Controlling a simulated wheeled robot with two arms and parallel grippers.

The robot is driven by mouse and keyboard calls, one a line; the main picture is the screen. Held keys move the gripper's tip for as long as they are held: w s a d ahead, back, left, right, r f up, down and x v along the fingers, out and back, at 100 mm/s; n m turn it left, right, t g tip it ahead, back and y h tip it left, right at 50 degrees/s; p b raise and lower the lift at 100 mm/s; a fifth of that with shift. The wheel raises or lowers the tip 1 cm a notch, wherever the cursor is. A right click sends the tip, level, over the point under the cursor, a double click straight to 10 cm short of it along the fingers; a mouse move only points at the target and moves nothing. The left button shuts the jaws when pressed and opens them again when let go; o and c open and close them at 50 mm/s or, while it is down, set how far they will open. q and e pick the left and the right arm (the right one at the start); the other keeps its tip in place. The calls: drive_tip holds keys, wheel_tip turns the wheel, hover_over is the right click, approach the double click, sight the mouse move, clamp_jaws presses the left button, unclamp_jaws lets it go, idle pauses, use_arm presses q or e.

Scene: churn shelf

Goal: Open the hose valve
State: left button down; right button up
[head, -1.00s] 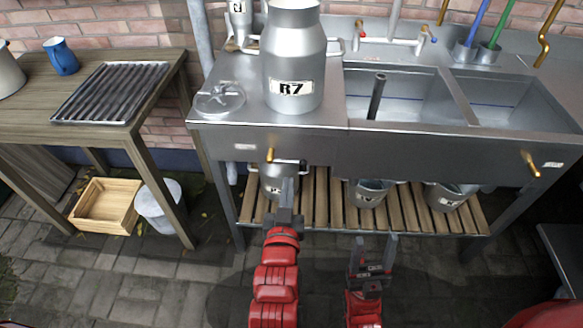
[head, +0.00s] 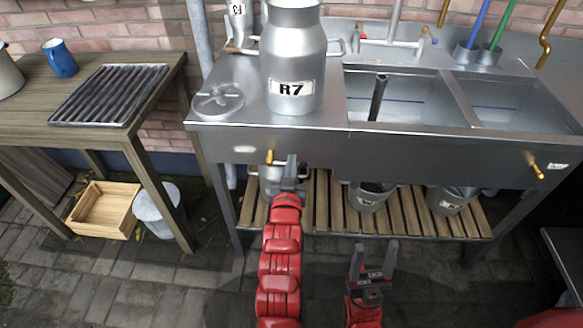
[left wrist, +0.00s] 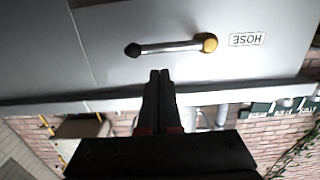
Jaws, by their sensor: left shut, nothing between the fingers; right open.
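The hose valve is on the sink's front panel, with a brass knob (head: 270,157) beside its label (head: 245,149). The left wrist view, which is upside down, shows its brass pivot (left wrist: 210,43), the HOSE label (left wrist: 248,39) and a silver lever (left wrist: 170,46) lying nearly level, ending in a black tip (left wrist: 133,50). My left gripper (head: 291,160) is shut and empty, close to the lever, covering most of it in the head view. In the wrist view its fingertips (left wrist: 160,72) show beside the lever's black-tip half; contact is unclear. My right gripper (head: 375,243) is open and empty, low before the sink.
A second brass valve (head: 533,168) sits at the panel's right. The R7 churn (head: 292,60) and a round lid (head: 218,100) stand on the sink top. Several pails stand on the slatted shelf (head: 322,200) below. A wooden table (head: 40,120) is at left.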

use_arm(q)
drive_tip(key=shift+w+f, duration=0.1)
drive_tip(key=shift+f, duration=0.55)
drive_tip(key=shift+d+f+m, duration=0.1)
drive_tip(key=shift+f+m, duration=0.3)
drive_tip(key=shift+m, duration=0.3)
drive_tip(key=a+f+m+b, duration=0.1)
drive_tip(key=a+f+m, duration=0.1)
drive_tip(key=m, duration=0.6)
drive_tip(key=a+f+m+y+b, duration=0.1)
drive_tip(key=a+f+m+b, duration=0.1)
drive_tip(key=f+m, duration=0.3)
drive_tip(key=shift+w+a+f+m+t, duration=0.25)
drive_tip(key=shift+m+t, duration=0.15)
drive_tip(key=shift+m, duration=1.3)
